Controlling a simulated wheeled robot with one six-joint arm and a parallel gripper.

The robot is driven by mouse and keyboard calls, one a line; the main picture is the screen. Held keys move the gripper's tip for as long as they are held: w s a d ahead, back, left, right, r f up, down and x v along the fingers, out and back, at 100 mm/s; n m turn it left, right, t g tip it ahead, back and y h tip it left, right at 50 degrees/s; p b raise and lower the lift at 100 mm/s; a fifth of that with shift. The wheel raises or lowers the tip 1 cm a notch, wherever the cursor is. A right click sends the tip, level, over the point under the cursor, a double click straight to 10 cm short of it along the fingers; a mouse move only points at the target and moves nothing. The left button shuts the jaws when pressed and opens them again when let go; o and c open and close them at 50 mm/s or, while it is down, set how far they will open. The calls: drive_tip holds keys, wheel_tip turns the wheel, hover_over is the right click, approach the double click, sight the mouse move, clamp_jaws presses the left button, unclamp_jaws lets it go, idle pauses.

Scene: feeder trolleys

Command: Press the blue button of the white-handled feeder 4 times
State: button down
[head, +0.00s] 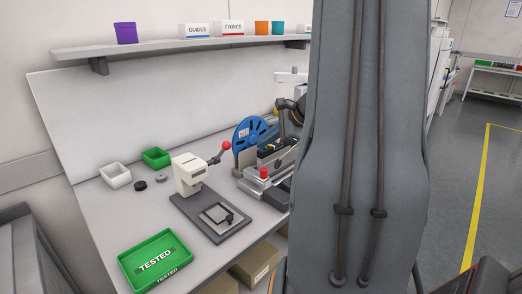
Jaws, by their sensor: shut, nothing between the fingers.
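A feeder with a blue reel (246,136) stands on the bench beside my arm, with a red knob (263,173) at its near end. Behind it another feeder shows in part, with a dark reel part (294,111) and a pale piece (291,78) above it. I cannot tell whether this pale piece is a white handle. The right side of the feeders is hidden behind my large grey arm link. No blue button can be made out. My gripper is not in view.
A white hand press (188,172) with a red-ball lever stands left of the feeders. A green TESTED tray (155,258), a green bin (156,157) and a white bin (115,175) are on the bench (105,215). A shelf (180,47) runs above. Open floor lies right.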

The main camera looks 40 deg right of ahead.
drive_tip(key=shift+r+p, duration=0.5)
drive_tip(key=shift+r, duration=0.25)
wheel_tip(320, 180, up, 5)
drive_tip(key=p, duration=0.3)
drive_tip(key=shift+p, duration=0.4)
idle(2.1)
